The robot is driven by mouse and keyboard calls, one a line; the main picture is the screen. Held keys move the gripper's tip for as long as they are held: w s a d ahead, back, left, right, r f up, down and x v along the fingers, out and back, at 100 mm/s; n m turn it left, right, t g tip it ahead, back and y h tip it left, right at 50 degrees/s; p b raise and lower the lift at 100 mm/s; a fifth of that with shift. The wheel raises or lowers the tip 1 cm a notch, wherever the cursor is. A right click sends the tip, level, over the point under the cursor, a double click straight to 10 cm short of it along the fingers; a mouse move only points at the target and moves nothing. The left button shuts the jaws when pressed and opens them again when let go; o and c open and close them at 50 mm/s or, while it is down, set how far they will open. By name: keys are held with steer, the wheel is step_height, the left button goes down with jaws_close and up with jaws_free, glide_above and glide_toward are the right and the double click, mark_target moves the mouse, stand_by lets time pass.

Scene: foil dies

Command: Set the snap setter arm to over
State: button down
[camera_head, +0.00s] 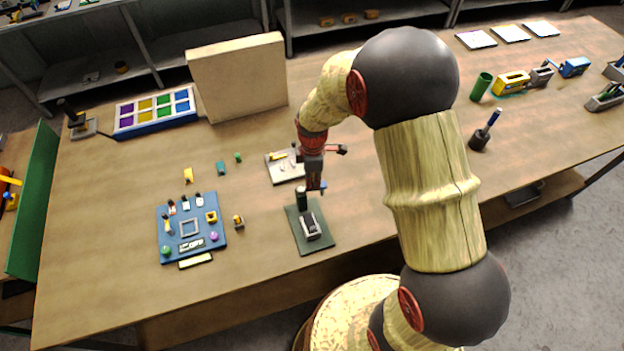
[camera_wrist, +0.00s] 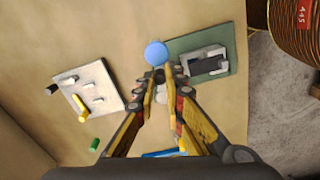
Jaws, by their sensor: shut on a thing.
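The snap setter is a green base plate (camera_head: 322,243) with a grey and black block (camera_head: 310,226) and a dark green post (camera_head: 301,198). My gripper (camera_head: 316,186) is low beside the post, at the plate's far end. A blue ball knob (camera_wrist: 156,53), seemingly the end of the setter arm, shows at the fingertips in the wrist view and as a small blue spot (camera_head: 323,187) in the head view. My gripper (camera_wrist: 162,80) is shut on the setter arm by this knob. The fingers hide the rest of the arm, so its exact angle cannot be told.
A white tray (camera_head: 282,176) with small parts lies just behind the setter. A blue board (camera_head: 174,248) with fittings lies to the left, with small loose pieces nearby. A beige upright panel (camera_head: 238,78) stands farther back.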

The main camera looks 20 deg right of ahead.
steer(key=shift+s+a+m, duration=0.15)
steer(key=shift+s+m, duration=0.45)
steer(key=shift+m, duration=0.7)
steer(key=shift+s+a+f+m, duration=0.1)
steer(key=shift+s+a+m, duration=0.4)
steer(key=shift+m, duration=1.55)
steer(key=shift+s+a+r+m, duration=0.1)
steer(key=shift+s+a+m, duration=0.4)
steer(key=shift+m, duration=1.5)
steer(key=shift+s+a+f+m, duration=0.15)
steer(key=shift+a+m, duration=0.55)
steer(key=shift+m, duration=1.35)
steer(key=c, duration=2.1)
jaws_free()
steer(key=shift+a, duration=0.25)
steer(key=shift+o, duration=1.3)
steer(key=shift+w+d, duration=0.1)
steer(key=shift+d, duration=0.05)
steer(key=shift+r, duration=0.2)
